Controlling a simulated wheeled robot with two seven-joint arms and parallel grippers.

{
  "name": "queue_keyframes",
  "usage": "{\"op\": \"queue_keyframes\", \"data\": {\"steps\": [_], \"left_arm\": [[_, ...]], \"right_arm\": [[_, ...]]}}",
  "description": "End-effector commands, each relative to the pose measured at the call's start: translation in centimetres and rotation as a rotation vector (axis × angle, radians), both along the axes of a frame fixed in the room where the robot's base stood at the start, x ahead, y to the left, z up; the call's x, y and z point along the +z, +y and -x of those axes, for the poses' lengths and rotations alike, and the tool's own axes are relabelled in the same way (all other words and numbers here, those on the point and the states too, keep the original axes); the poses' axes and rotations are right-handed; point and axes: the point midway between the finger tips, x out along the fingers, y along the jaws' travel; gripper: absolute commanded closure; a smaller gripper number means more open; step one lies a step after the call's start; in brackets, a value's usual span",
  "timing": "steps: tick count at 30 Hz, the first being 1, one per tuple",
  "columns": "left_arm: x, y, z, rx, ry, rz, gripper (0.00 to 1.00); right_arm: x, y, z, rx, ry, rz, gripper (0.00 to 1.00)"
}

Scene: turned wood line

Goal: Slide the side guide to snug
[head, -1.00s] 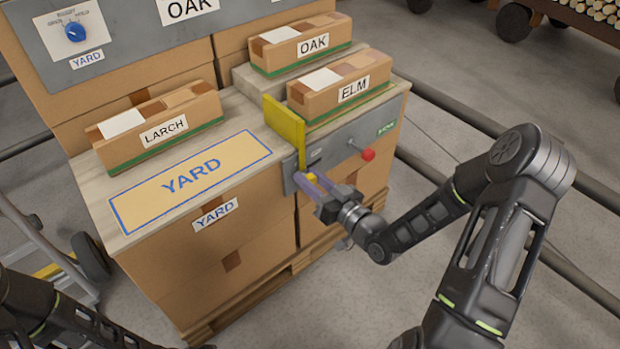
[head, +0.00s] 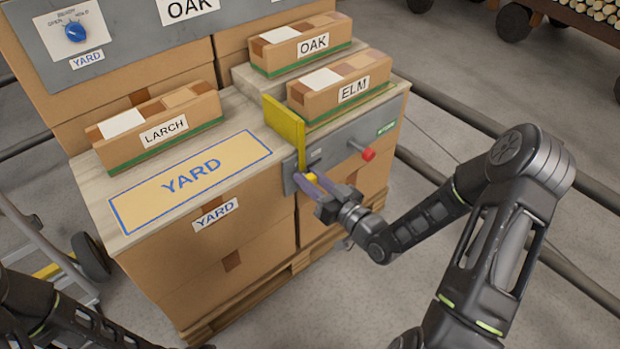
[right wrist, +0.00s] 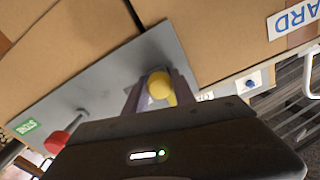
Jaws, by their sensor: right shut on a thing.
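The side guide (head: 284,122) is a yellow upright plate on the worktop, just left of the box labelled ELM (head: 338,86). Its lower part reaches down over the grey front panel (head: 336,148) to a yellow knob (head: 311,177). My right gripper (head: 307,181) is shut on this knob from the front. In the right wrist view the yellow knob (right wrist: 160,86) sits between the two fingers. The guide stands close to the left end of the ELM box; I cannot tell whether they touch. My left gripper is not in view.
A red-ended lever (head: 367,153) sticks out of the panel to the right of my right gripper. A LARCH box (head: 158,129) and a flat YARD label (head: 190,176) are on the left of the worktop. An OAK box (head: 299,45) stands behind ELM.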

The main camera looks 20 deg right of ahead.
Motion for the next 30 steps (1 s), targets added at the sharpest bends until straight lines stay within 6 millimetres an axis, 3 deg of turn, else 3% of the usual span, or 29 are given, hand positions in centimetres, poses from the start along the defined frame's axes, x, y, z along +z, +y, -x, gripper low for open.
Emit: {"op": "queue_keyframes", "data": {"steps": [5, 15, 23, 24, 30], "left_arm": [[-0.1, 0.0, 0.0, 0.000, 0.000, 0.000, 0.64], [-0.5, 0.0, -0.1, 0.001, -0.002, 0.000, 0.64], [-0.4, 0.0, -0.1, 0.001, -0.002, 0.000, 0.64], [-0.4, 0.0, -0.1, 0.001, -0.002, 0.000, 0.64], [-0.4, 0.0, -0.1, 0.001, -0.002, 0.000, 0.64]], "right_arm": [[0.0, -0.4, -0.1, -0.002, 0.000, -0.003, 1.00], [0.0, -5.2, -1.6, -0.002, 0.000, -0.002, 1.00], [0.0, -5.5, -1.6, -0.007, 0.001, -0.003, 1.00], [0.0, -5.5, -1.6, -0.009, 0.000, -0.002, 0.66], [0.0, -5.4, -1.6, -0.005, 0.000, -0.001, 0.49]]}}
